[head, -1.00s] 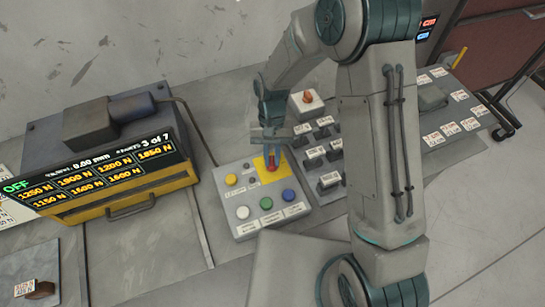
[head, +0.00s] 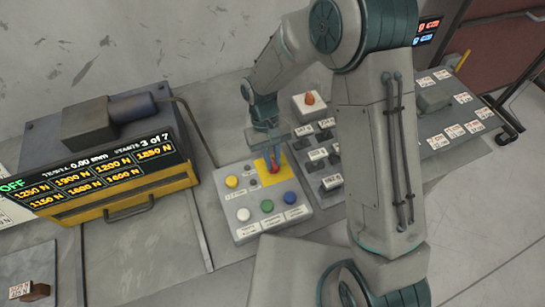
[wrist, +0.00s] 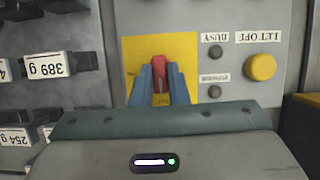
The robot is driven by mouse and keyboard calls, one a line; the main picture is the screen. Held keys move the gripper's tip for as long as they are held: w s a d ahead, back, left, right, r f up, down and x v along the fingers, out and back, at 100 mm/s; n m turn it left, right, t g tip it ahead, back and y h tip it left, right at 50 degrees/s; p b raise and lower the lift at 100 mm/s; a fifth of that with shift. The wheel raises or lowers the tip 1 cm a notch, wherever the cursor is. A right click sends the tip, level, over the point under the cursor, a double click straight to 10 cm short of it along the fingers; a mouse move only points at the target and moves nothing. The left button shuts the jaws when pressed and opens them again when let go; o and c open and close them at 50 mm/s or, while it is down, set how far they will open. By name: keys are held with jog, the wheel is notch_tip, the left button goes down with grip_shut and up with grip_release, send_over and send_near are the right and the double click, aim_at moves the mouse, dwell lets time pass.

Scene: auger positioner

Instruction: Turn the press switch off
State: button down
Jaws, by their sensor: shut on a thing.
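The press switch (head: 274,169) is a red handle on a yellow square plate (head: 284,173) on the grey control panel. In the wrist view the red handle (wrist: 158,65) stands between the two blue fingers of my gripper (wrist: 160,85). My gripper (head: 268,155) is shut on the handle, with the fingers close to the yellow plate. The fingers and palm hide the handle's lower part. The display (head: 95,180) on the machine at left reads OFF in green, with 0.00 mm and 3 of 7.
The panel carries a yellow LET OFF button (wrist: 261,67), plus white, green and blue buttons (head: 267,206) in front. Labelled weights (head: 318,154) and an orange-topped box (head: 309,101) stand close on the right. A labelled dark block (head: 38,283) lies at lower left.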

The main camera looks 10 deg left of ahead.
jog(key=c, duration=1.4)
grip_release()
jog(key=shift+r, duration=0.1)
jog(key=b+v, duration=0.1)
jog(key=v, duration=1.2)
jog(key=shift+r, duration=0.4)
jog(key=shift+a, duration=0.15)
